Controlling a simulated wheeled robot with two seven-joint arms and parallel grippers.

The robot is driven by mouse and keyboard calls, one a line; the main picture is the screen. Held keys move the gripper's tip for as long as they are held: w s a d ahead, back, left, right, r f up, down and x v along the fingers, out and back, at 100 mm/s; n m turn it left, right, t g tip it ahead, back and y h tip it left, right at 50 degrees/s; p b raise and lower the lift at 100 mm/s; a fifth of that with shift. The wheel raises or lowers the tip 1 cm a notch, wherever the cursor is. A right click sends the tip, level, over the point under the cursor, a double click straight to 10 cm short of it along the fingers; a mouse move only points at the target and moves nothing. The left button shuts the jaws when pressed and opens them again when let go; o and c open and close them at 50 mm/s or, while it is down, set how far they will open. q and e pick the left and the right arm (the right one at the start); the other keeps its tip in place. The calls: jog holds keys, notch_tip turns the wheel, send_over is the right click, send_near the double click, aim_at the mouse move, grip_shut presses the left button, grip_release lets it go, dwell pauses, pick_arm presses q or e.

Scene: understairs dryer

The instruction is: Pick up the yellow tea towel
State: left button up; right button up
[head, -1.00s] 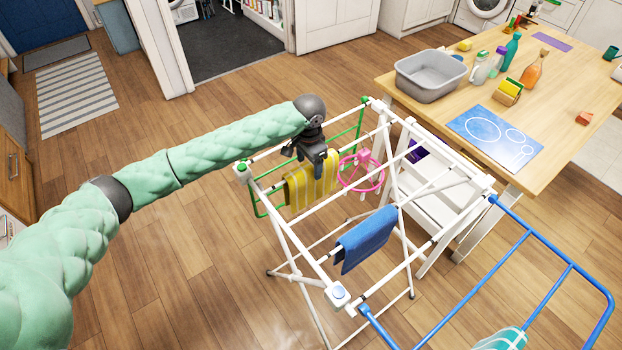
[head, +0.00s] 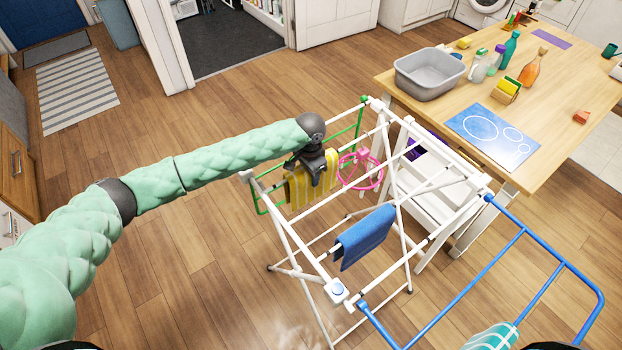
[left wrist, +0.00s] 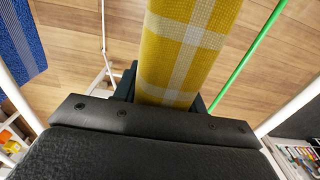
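The yellow tea towel (head: 298,190), with pale stripes, hangs over a rail at the far left end of the white drying rack (head: 345,223). My left gripper (head: 318,174) is at the towel from above, hiding part of it. In the left wrist view the towel (left wrist: 188,45) runs between the dark fingers (left wrist: 165,98), one on each side. The fingers look wide apart; whether they touch the cloth is hard to tell. My right gripper is not in view.
A blue cloth (head: 365,236) hangs on a nearer rail. A pink ring-shaped hanger (head: 361,170) is just right of the towel. The wooden table (head: 555,125) with a grey basin (head: 429,75) stands right of the rack. Floor to the left is clear.

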pick_arm(q)
jog(key=shift+c, duration=1)
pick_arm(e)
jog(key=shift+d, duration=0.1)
pick_arm(q)
jog(key=shift+r, duration=0.1)
notch_tip(320, 180, up, 6)
jog(key=b, duration=0.3)
jog(key=shift+w+r, duration=0.1)
jog(key=shift+r, duration=0.05)
notch_tip(320, 180, up, 12)
jog(key=b, duration=0.3)
jog(key=shift+f, duration=0.2)
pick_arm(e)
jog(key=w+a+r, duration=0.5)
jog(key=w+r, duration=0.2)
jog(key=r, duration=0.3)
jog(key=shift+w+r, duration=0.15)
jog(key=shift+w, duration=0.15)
